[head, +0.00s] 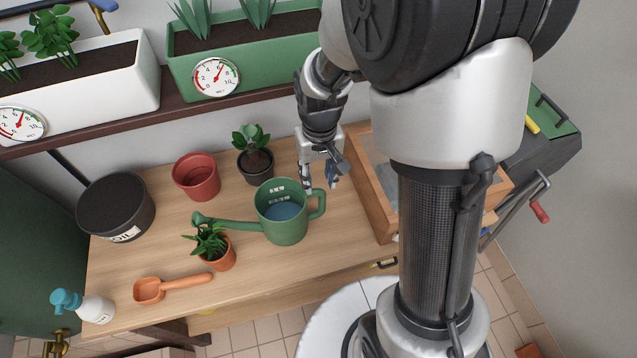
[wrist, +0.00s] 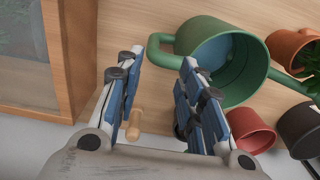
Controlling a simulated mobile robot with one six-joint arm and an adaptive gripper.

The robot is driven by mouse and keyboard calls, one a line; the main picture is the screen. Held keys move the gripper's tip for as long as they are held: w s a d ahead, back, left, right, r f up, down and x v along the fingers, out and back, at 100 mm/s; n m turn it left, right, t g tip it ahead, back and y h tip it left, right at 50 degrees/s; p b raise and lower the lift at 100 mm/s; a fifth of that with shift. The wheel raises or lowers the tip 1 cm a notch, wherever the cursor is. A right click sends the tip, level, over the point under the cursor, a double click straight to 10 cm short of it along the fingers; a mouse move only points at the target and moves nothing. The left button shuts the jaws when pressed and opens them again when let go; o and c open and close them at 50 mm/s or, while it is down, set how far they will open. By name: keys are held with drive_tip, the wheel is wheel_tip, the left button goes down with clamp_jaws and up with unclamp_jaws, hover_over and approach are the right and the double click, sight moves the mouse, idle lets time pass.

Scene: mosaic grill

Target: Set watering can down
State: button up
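The green watering can (head: 283,228) stands upright on the wooden table, with water visible inside. Its spout points left, close behind a small potted plant (head: 213,247). Its handle (head: 319,203) is on the right side. My gripper (head: 320,184) points down just behind and above the handle, its fingers apart. In the wrist view, my gripper (wrist: 157,78) is open and empty, and the can (wrist: 228,60) lies beyond the right finger. The handle (wrist: 158,52) is ahead of the fingertips, not clasped. The right finger partly hides where the handle meets the body.
A wooden box (head: 384,212) stands close at the right. A red pot (head: 196,177) and a dark pot with a plant (head: 255,165) are behind the can. An orange scoop (head: 165,286), spray bottle (head: 92,307) and black soil bucket (head: 116,207) are at the left.

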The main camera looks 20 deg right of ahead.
drive_tip(key=shift+r, duration=0.95)
drive_tip(key=s+r+t, duration=0.4)
drive_tip(key=s+r, duration=1.3)
drive_tip(key=shift+s+a+r+t, duration=0.15)
drive_tip(key=shift+a+r+t, duration=0.05)
drive_tip(key=shift+r+t, duration=0.15)
